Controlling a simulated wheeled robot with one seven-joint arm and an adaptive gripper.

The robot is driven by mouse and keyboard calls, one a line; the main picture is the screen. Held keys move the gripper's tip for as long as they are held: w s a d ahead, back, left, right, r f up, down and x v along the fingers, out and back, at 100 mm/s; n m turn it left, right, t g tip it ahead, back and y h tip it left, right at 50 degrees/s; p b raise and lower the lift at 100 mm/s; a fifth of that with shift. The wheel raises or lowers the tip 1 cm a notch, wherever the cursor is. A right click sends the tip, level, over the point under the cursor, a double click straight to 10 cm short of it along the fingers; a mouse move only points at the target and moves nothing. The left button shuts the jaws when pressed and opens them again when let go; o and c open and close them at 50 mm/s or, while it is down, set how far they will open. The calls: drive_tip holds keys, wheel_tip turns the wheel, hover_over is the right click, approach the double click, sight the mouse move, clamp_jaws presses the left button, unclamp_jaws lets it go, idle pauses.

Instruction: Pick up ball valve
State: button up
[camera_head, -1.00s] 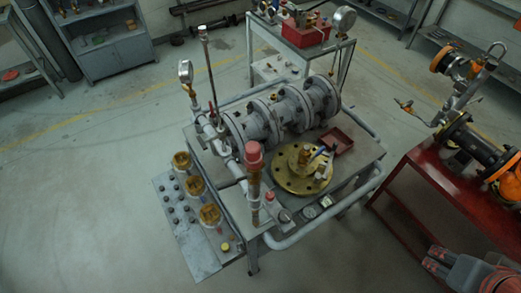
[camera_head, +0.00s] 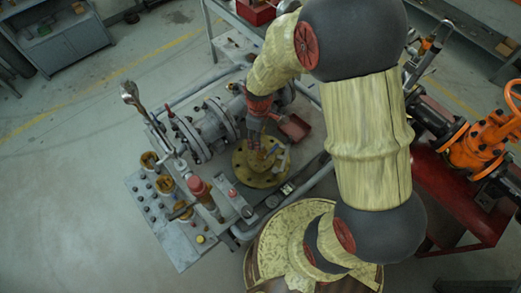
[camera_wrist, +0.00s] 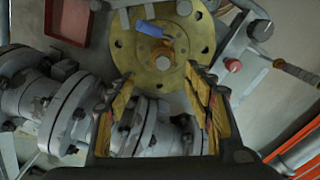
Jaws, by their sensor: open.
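The ball valve is brass with a blue lever (camera_wrist: 152,30). It stands on a round brass flange (camera_wrist: 201,33) with bolt holes, on the grey cart. In the head view the flange (camera_head: 254,178) shows below my gripper, and the blue lever (camera_head: 272,151) is partly hidden. My gripper (camera_wrist: 160,76) is open, its two yellow-padded fingers spread to either side of the valve's near end in the wrist view. Nothing is held between them. The exact height gap between fingertips and valve cannot be told. In the head view my gripper (camera_head: 257,136) hangs over the flange.
A grey flanged pipe assembly (camera_head: 213,124) lies left of the flange. A red tray (camera_head: 295,127) sits to its upper right. A red-capped upright post (camera_head: 199,188) stands to the left front. A red bench (camera_head: 462,193) with orange valves is at right.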

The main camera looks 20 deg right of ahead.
sight(261, 153)
drive_tip(key=f, duration=0.2)
drive_tip(key=shift+s+f, duration=0.2)
drive_tip(key=shift+f, duration=0.2)
drive_tip(key=f, duration=0.5)
drive_tip(key=shift+s+d+f, duration=0.2)
drive_tip(key=shift+s+f, duration=0.1)
drive_tip(key=shift+f, duration=0.1)
drive_tip(key=shift+c, duration=1.1)
drive_tip(key=c, duration=1.1)
clamp_jaws()
